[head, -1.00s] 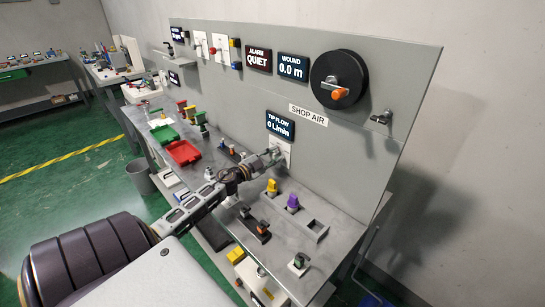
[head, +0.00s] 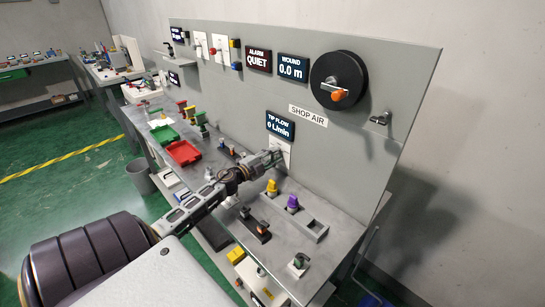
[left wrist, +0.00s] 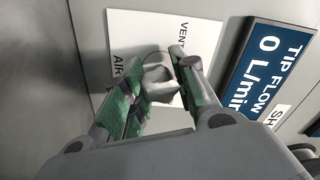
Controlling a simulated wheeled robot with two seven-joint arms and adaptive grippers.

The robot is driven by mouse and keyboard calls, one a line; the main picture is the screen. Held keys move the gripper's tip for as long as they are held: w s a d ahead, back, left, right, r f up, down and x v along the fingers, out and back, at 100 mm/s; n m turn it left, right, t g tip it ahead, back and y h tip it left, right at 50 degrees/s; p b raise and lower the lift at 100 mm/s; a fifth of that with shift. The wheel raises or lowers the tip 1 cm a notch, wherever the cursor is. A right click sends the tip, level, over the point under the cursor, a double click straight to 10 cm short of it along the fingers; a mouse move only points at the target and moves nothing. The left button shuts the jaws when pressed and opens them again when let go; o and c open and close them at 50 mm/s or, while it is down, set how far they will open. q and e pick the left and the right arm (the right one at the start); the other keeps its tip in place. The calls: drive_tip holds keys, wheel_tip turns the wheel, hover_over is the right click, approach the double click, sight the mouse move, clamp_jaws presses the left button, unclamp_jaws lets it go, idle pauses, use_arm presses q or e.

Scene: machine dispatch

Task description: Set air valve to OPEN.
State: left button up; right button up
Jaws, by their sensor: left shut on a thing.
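The air valve has a grey-white handle (left wrist: 160,82) on a white plate (left wrist: 128,32) printed with "VENT" and a partly covered "AIR" label. In the head view the plate (head: 286,149) is on the grey panel below the tip flow display (head: 280,124), which reads 0 L/min; the display also shows in the left wrist view (left wrist: 275,70). My left gripper (head: 277,157) is at the plate, its green-padded fingers (left wrist: 160,72) shut on the valve handle. The fingers hide part of the handle and lettering, so I cannot tell its exact setting. My right gripper is not in view.
A "SHOP AIR" label (head: 308,116) and a black reel (head: 339,79) with an orange knob are on the panel. Below, the bench holds a yellow piece (head: 271,188), a purple piece (head: 292,203), a grey open holder (head: 312,229) and a red tray (head: 184,152).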

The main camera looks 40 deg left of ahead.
use_arm(q)
drive_tip(key=m, duration=0.3)
drive_tip(key=shift+f, duration=0.1)
drive_tip(key=m, duration=0.3)
drive_tip(key=shift+m+b, duration=0.3)
drive_tip(key=shift+b, duration=0.1)
drive_tip(key=shift+m, duration=0.5)
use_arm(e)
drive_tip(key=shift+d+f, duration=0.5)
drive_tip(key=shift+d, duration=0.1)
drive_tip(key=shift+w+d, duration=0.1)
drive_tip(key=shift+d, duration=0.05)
use_arm(q)
drive_tip(key=o, duration=1.1)
drive_tip(key=shift+c, duration=0.2)
drive_tip(key=shift+s, duration=0.1)
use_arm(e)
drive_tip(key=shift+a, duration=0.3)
use_arm(q)
drive_tip(key=shift+s+a, duration=0.15)
drive_tip(key=shift+s, duration=1.8)
drive_tip(key=shift+s+a, duration=0.2)
drive_tip(key=shift+s, duration=1.8)
drive_tip(key=shift+s+a, duration=0.15)
drive_tip(key=shift+s, duration=1.8)
